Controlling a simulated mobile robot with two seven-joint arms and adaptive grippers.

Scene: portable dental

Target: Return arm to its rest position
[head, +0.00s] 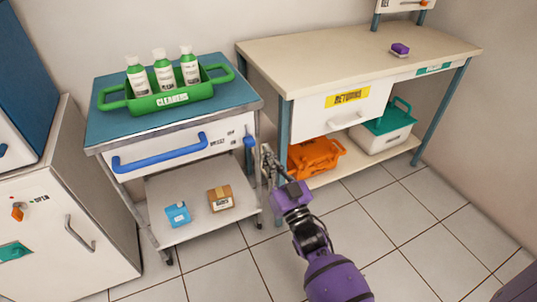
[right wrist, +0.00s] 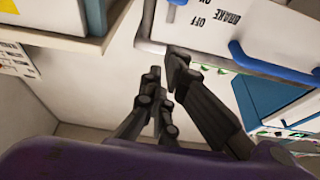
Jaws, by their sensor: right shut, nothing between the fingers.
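My right gripper (head: 268,160) is at the end of the purple arm, in the gap between the blue-topped cart (head: 108,133) and the cream workbench (head: 262,47). Its fingers are shut with nothing between them, and they also show in the right wrist view (right wrist: 163,80). The small blue brake lever (head: 249,141) on the cart's right front corner is just left of the fingertips in the head view. The cart's drawer front with the words BRAKE, ON and OFF shows in the right wrist view (right wrist: 215,22). My left gripper is not in view.
The cart carries a green caddy (head: 172,103) with white bottles, and a blue box (head: 178,214) and a brown box (head: 220,198) below. An orange crate (head: 315,156) and a teal-lidded bin (head: 383,130) sit under the workbench. Tiled floor (head: 410,225) is open at the right.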

